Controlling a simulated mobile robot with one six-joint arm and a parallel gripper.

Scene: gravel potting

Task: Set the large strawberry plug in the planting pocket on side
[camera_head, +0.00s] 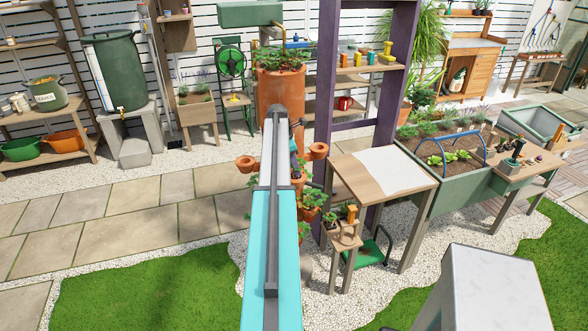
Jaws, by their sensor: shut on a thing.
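A tall terracotta tower planter (280,95) stands at centre, with strawberry leaves (285,57) on top. Side pockets stick out from it: a left one (246,162) and a right one (318,150) look bare of leaves. Lower pockets on the right hold leafy plants (312,197). My arm runs up the middle and covers much of the tower. My gripper (297,160) is at the arm's far end, close to the tower's right side, below and left of the bare right pocket. It is shut on what seems to be the leafy strawberry plug; fingers and plug are mostly hidden.
A purple post frame (325,75) rises just behind right. Paving at left is clear.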

